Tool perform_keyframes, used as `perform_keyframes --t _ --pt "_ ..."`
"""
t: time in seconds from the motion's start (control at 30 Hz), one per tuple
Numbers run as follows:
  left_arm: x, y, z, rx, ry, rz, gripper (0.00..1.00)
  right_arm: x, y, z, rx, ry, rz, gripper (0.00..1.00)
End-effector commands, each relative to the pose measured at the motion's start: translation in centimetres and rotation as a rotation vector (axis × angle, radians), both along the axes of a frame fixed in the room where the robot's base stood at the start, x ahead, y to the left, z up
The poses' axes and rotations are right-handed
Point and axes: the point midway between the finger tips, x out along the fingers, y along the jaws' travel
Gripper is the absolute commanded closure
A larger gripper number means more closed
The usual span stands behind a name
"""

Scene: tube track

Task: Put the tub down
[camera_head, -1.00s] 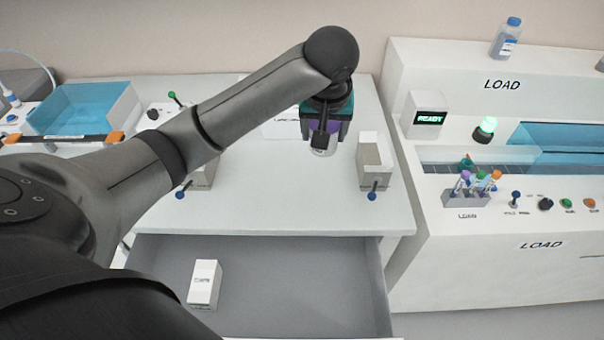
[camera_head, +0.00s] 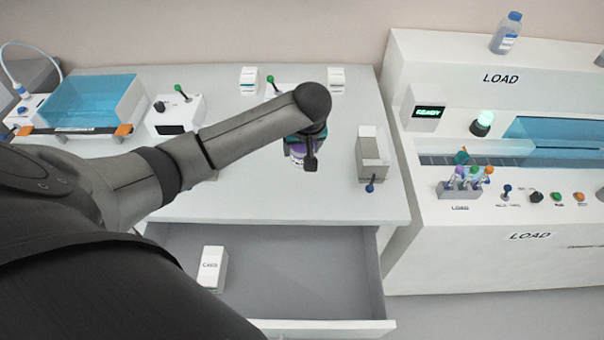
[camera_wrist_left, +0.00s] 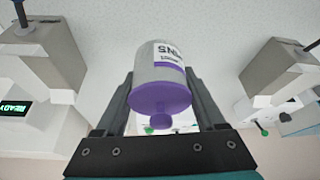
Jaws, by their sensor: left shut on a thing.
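The tub, a small white container with a purple lid and a printed label, shows between my fingers in the left wrist view (camera_wrist_left: 158,72). In the head view only a small part of the tub (camera_head: 298,153) shows under my gripper. My left gripper (camera_head: 304,150) is shut on the tub, with one finger on each side of it. It is over the middle of the white bench top (camera_head: 270,200). I cannot tell whether the tub's base touches the bench. My right gripper is not in view.
A grey-white holder with a blue-knobbed lever (camera_head: 372,158) stands right of my gripper. Two small white boxes (camera_head: 249,80) (camera_head: 336,80) stand at the back. An open drawer (camera_head: 310,275) below holds a white carton (camera_head: 212,268). A LOAD machine (camera_head: 500,240) stands at the right.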

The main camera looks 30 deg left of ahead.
Motion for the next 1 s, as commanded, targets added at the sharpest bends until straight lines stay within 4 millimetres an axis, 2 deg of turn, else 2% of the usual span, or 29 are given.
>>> perform_keyframes --t 0.03,0.1,0.2,0.37,0.6,1.0 --pt "-0.1 0.0 -1.5 0.001 0.003 0.001 0.84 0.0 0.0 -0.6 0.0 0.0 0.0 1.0" --pt "0.0 0.0 -2.8 0.002 0.002 0.0 0.84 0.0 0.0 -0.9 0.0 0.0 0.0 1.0" --pt "0.0 0.0 -4.0 0.001 0.0 -0.001 0.84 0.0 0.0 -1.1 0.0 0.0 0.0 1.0" --pt "0.0 0.0 -4.9 0.0 -0.001 0.0 0.84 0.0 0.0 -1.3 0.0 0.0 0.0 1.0" --pt "0.0 0.0 -8.4 0.0 0.0 0.0 0.84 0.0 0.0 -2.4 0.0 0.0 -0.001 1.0" --pt "0.0 0.0 -9.0 -0.001 -0.002 -0.001 0.84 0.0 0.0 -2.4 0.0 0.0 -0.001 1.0"
